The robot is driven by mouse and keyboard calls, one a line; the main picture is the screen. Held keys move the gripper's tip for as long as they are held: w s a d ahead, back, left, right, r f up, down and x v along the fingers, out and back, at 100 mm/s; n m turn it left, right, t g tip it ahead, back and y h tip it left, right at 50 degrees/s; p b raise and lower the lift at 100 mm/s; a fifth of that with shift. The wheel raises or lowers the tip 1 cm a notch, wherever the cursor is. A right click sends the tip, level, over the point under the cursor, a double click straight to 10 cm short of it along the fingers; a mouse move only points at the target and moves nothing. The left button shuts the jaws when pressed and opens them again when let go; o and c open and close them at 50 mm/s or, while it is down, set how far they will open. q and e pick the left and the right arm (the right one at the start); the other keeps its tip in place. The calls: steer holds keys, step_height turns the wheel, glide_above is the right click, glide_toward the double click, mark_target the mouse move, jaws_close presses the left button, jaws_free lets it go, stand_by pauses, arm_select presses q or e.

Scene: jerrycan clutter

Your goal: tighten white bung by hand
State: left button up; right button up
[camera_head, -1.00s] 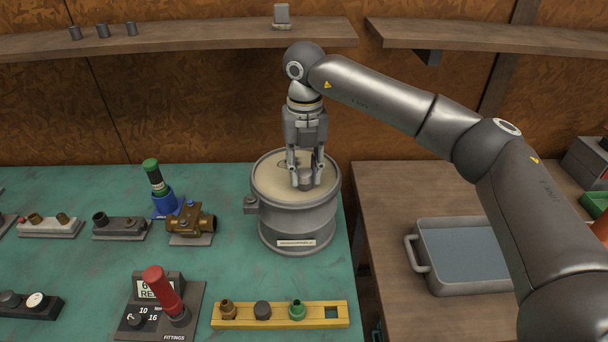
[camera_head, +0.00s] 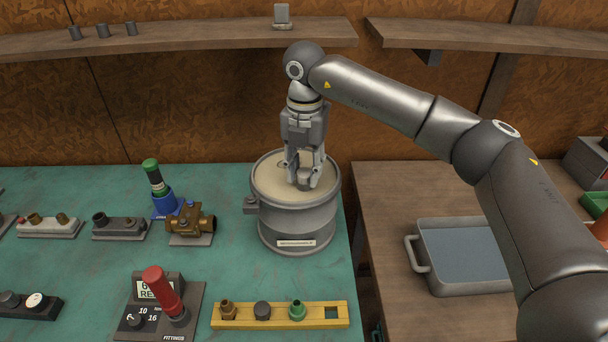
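A grey drum (camera_head: 297,225) with a cream top (camera_head: 268,180) stands at the right end of the green bench. A small grey bung (camera_head: 304,184) sits on its top, partly hidden by my fingers. My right gripper (camera_head: 303,178) points straight down over it, with its fingers around the bung, and appears shut on it. The bung looks grey rather than white here. A round white-topped piece (camera_head: 36,300) sits in a black block at the far left. My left gripper is not in view.
A yellow rack (camera_head: 240,314) with fittings lies in front of the drum. A red-handled tool (camera_head: 163,290) stands on a dark stand at front left. A brass valve (camera_head: 190,221) is left of the drum. A grey tray (camera_head: 437,284) lies on the wooden table at right.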

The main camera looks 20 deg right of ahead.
mark_target(304, 172)
steer(key=shift+r, duration=0.1)
steer(key=shift+r+p, duration=1)
steer(key=shift+r, duration=0.5)
steer(key=shift+f, duration=0.1)
steer(key=o, duration=0.6)
steer(key=shift+c, duration=0.2)
steer(key=shift+r+p, duration=0.95)
steer(key=shift+r, duration=0.6)
